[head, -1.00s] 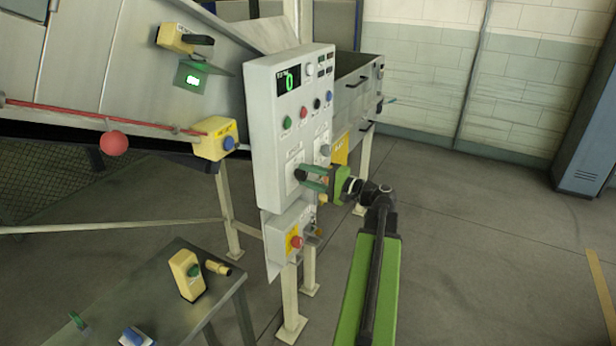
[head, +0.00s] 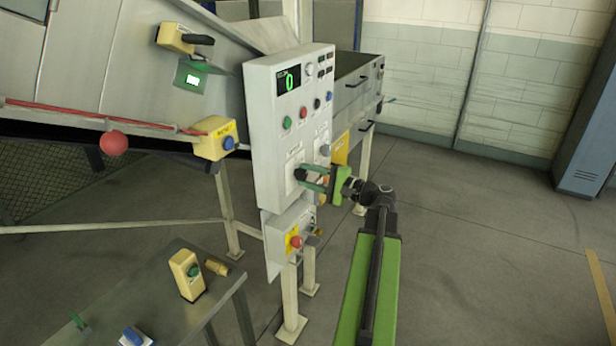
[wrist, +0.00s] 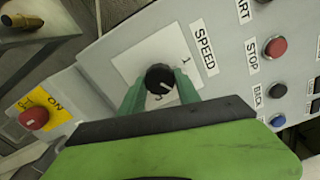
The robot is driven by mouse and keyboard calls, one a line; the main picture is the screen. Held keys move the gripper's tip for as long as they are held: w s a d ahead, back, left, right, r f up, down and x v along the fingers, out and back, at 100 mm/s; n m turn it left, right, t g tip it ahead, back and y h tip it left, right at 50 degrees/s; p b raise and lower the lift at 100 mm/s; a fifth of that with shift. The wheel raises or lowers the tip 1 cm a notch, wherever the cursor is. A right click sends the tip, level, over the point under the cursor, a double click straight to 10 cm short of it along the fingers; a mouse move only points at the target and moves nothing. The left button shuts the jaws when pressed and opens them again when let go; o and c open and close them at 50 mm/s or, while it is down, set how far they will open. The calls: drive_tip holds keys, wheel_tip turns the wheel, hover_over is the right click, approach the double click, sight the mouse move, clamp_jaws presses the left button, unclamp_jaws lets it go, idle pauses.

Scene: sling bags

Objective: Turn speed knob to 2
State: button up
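The speed knob (wrist: 159,77) is small, round and black with a white pointer line, on a white plate under the word SPEED in the wrist view. A mark like a 1 shows on the plate, and another mark near the knob is partly hidden. My gripper (wrist: 160,90) has its green fingers on both sides of the knob, seemingly touching it. In the head view my gripper (head: 308,180) reaches the front of the grey control panel (head: 268,150) from the right. The panel's display (head: 289,79) shows a green 0.
Green, red, black and blue buttons sit higher on the panel. A red button on a yellow plate (head: 293,241) is on a box below my gripper. A metal table (head: 215,318) with small devices stands at lower left. The floor on the right is clear.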

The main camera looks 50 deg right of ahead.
drive_tip(key=o, duration=0.4)
drive_tip(key=v, duration=1.7)
drive_tip(key=shift+s+f, duration=0.1)
drive_tip(key=shift+s, duration=0.15)
